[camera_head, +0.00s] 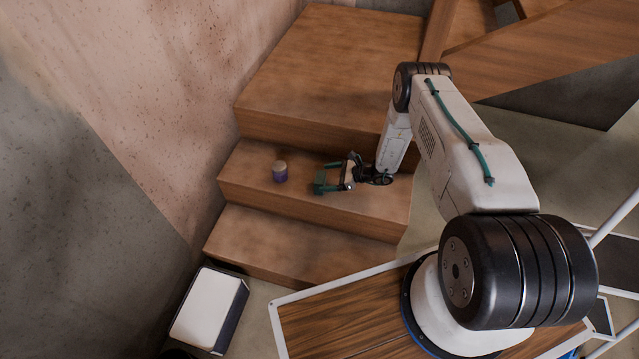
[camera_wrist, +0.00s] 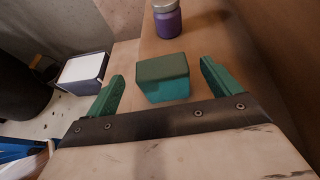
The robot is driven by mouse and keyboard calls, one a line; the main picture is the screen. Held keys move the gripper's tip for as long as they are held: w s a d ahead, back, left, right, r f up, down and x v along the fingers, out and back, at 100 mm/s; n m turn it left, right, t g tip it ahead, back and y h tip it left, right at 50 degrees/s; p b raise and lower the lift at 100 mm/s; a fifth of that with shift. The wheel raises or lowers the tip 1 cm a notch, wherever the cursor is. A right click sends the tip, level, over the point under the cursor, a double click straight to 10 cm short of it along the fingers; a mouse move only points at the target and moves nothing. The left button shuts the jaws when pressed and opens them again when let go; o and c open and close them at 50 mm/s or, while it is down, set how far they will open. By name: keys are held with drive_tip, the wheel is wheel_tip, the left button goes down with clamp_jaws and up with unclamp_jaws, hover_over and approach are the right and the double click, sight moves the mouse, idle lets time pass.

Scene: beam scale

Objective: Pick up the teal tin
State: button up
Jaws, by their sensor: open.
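The teal tin (camera_wrist: 166,88) is a small box with a darker green lid, standing on the wooden step in the wrist view. It lies between and slightly beyond the two green fingers of my gripper (camera_wrist: 162,72), with a gap visible on each side. In the head view the tin (camera_head: 319,181) is small and partly confused with the green fingers of my gripper (camera_head: 326,178). My gripper is open and holds nothing. Whether the fingertips reach alongside the tin is hard to tell.
A purple jar with a pale lid (camera_head: 280,172) stands on the same step, beyond the tin; it also shows in the wrist view (camera_wrist: 167,22). The higher step (camera_head: 335,60) rises behind. A white-topped box (camera_head: 208,307) stands on the floor at lower left.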

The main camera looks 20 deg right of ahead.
sight(322, 177)
drive_tip(key=x, duration=0.5)
drive_tip(key=shift+w+a+f, duration=0.15)
drive_tip(key=shift+w, duration=0.05)
drive_tip(key=c, duration=1.1)
